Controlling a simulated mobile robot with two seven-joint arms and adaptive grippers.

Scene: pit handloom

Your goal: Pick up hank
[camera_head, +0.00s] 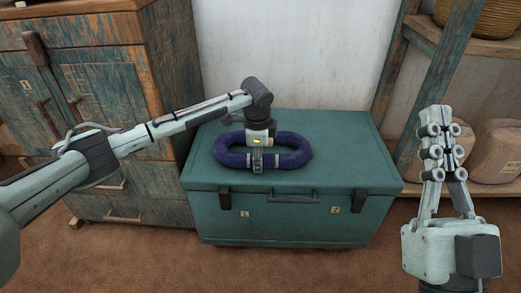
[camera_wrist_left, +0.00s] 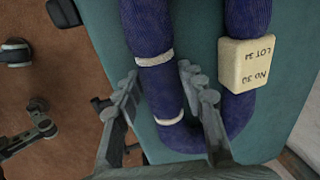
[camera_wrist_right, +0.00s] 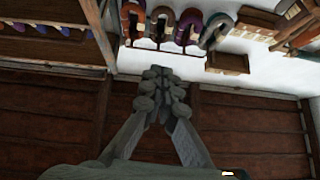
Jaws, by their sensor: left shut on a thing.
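The hank (camera_head: 292,152) is a dark blue-purple oval loop lying on the lid of the teal chest (camera_head: 345,150). My left gripper (camera_head: 257,165) comes down over its near side. In the left wrist view, the left gripper's fingers (camera_wrist_left: 158,82) stand on either side of one strand of the hank (camera_wrist_left: 145,32), between and near two pale ties. A cream tag (camera_wrist_left: 245,65) marked "NO 30" and a lot number sits on the other strand. My right gripper (camera_head: 439,135) is raised at the right, away from the hank, its fingertips together and empty.
A worn wooden cabinet (camera_head: 110,80) stands left of the chest. A wooden shelf post (camera_head: 395,65) and wrapped sacks (camera_head: 497,150) are at the right. Several coloured hanks (camera_wrist_right: 165,28) hang on the wall in the right wrist view. The lid around the hank is clear.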

